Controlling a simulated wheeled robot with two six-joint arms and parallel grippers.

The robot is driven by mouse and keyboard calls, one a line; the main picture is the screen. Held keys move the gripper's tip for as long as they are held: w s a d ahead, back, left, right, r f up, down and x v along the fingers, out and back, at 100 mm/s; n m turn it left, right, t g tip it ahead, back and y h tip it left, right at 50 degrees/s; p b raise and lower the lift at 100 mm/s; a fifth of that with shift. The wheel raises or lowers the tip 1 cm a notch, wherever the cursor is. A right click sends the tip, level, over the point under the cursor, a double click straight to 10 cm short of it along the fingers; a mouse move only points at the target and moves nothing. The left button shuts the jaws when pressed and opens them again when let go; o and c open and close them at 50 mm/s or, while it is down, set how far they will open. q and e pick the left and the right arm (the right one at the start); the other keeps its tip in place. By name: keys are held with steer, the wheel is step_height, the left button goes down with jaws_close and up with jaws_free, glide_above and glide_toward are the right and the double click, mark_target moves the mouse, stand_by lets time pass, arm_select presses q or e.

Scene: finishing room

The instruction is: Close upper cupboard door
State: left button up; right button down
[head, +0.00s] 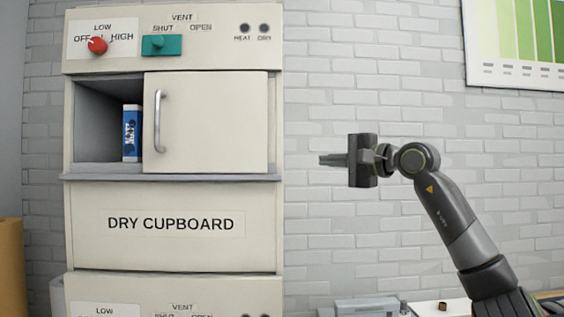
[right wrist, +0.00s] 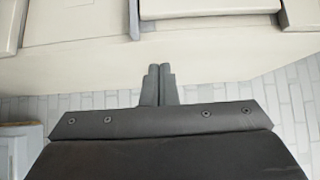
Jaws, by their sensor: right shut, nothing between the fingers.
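The upper cupboard door (head: 210,123) is a cream panel with an upright metal handle (head: 158,120) near its left edge. It covers the middle and right of the upper opening. The left part of the opening stands open and shows a grey interior (head: 95,122). My right gripper (head: 322,160) is shut and empty, to the right of the cupboard and apart from the door, with its fingers pointing left. In the right wrist view its closed fingers (right wrist: 160,70) show against a cream cupboard surface. My left gripper is not in view.
A blue and white box (head: 131,133) stands inside the opening. Above are a red knob (head: 97,45) and a green vent slider (head: 161,45). A ledge (head: 172,177) runs below the door.

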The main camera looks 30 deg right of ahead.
steer(key=p+x, duration=0.5)
steer(key=x, duration=0.4)
steer(key=shift+w+a+r, duration=0.15)
steer(key=shift+w+a, duration=0.05)
steer(key=shift+w, duration=0.15)
steer(key=w+a+p, duration=0.2)
steer(key=shift+a, duration=0.35)
steer(key=shift+w+a+f, duration=0.2)
steer(key=shift+a, duration=0.2)
